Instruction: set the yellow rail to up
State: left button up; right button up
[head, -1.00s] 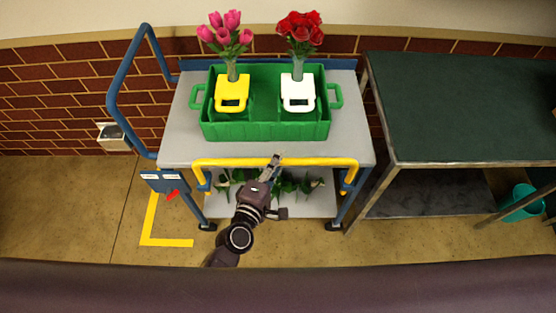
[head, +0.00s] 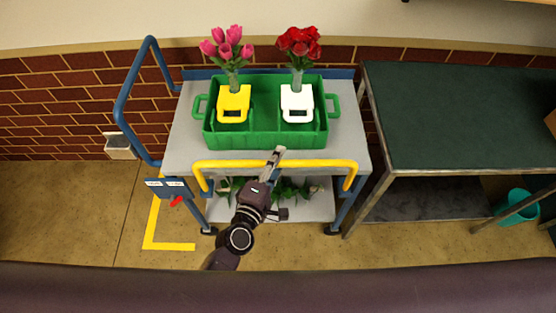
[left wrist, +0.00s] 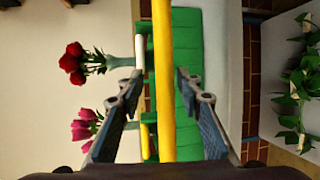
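The yellow rail (head: 222,164) runs across the front edge of the grey cart (head: 185,140), roughly level with its top, and bends down at both ends. My left gripper (head: 279,154) reaches up to the rail near its middle, its fingertips overlapping it in the head view. In the left wrist view the rail (left wrist: 163,60) runs upright in the picture, between the two spread fingers of the gripper (left wrist: 157,85). The fingers look apart from the rail, with gaps on both sides. My right gripper is not in view.
A green tote (head: 265,141) on the cart holds a yellow holder (head: 233,103) and a white holder (head: 297,103) with flower vases. Greenery lies on the lower shelf. A blue handle (head: 123,100) stands at left. A dark green table (head: 460,115) stands at right.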

pick_arm(q)
jog(key=shift+f, duration=0.1)
jog(key=shift+s+a, duration=0.15)
jog(key=shift+s, duration=0.15)
jog(key=v, duration=1.1)
jog(key=shift+s+r, duration=0.15)
jog(key=shift+r, duration=0.05)
jog(key=s+a+f+m+g+y, duration=0.1)
jog(key=s+a+f+m+g, duration=0.15)
jog(key=f, duration=0.75)
jog(key=s+a+f+m+g+y, duration=0.1)
jog(key=s+a+f+m+g, duration=0.2)
jog(key=f, duration=0.6)
jog(key=s+a+f+m+g+y, duration=0.1)
jog(key=s+a+f+m, duration=0.25)
jog(key=f, duration=0.65)
jog(key=s+a+f+m+g+y, duration=0.1)
jog(key=s+a+f+m+g, duration=0.1)
jog(key=s+f, duration=0.3)
jog(key=s+a+f+m+g+y+b, duration=0.1)
jog(key=s+a+f+m+g, duration=0.2)
jog(key=s, duration=0.7)
jog(key=s+a+f+m+g+y, duration=0.1)
jog(key=s+a+f+m+g, duration=0.1)
jog(key=s+a+f, duration=0.3)
notch_tip(320, 180, down, 4)
jog(key=s, duration=0.2)
jog(key=shift+s+a+m, duration=0.15)
jog(key=shift+s+m, duration=0.2)
jog(key=shift+m, duration=0.05)
